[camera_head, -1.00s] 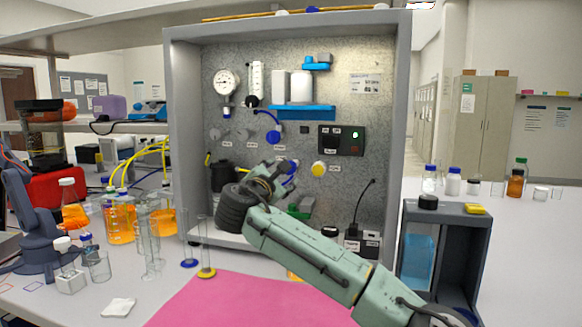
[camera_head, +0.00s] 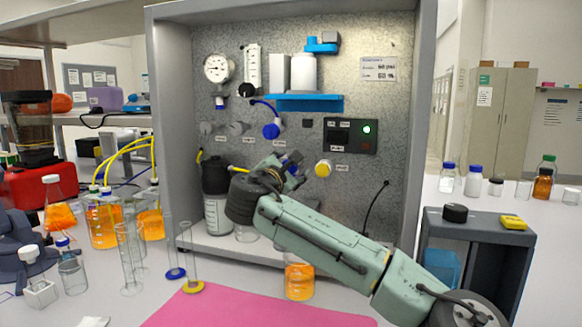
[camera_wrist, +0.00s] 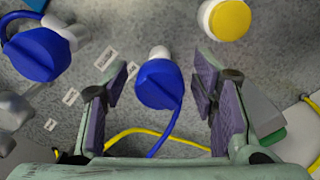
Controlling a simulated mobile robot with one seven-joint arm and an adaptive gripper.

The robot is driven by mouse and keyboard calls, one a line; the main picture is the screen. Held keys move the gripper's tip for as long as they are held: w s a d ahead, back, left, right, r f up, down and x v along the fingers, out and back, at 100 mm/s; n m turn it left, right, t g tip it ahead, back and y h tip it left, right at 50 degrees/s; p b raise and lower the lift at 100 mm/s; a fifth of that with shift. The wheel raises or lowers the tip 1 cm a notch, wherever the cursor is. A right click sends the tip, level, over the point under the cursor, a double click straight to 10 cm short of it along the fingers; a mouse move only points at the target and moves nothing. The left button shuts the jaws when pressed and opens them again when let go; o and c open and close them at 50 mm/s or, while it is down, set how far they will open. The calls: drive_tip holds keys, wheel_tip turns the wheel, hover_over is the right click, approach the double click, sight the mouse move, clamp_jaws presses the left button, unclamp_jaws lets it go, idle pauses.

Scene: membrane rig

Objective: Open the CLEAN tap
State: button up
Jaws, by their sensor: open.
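The wrist view shows a blue tap knob (camera_wrist: 158,85) with a white stem, sitting between the two pads of my gripper (camera_wrist: 162,88). The pads are apart, with a gap on each side of the knob. A second blue knob (camera_wrist: 38,54) is at upper left and a yellow knob (camera_wrist: 229,19) at upper right. The small labels are too small to read, so which knob is CLEAN cannot be told. In the head view my gripper (camera_head: 286,168) is at the panel, largely hiding the knob there. The other blue knob (camera_head: 271,131) is above left, the yellow one (camera_head: 323,168) to the right.
A switch box (camera_head: 350,135) with a green light is on the panel (camera_head: 390,110). A yellow hose (camera_wrist: 150,133) runs below the knob in the wrist view. An orange-filled beaker (camera_head: 299,281) stands below my arm.

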drive_tip(key=shift+c, duration=0.6)
drive_tip(key=c, duration=1.1)
drive_tip(key=shift+o, duration=0.2)
drive_tip(key=shift+r+n, duration=0.1)
drive_tip(key=shift+n, duration=0.2)
drive_tip(key=n+p, duration=0.2)
drive_tip(key=shift+r+n, duration=0.1)
drive_tip(key=shift+n, duration=0.2)
drive_tip(key=n+p, duration=0.3)
drive_tip(key=n, duration=0.2)
drive_tip(key=shift+n, duration=0.3)
drive_tip(key=n+p, duration=0.1)
drive_tip(key=n, duration=0.8)
drive_tip(key=shift+a, duration=0.1)
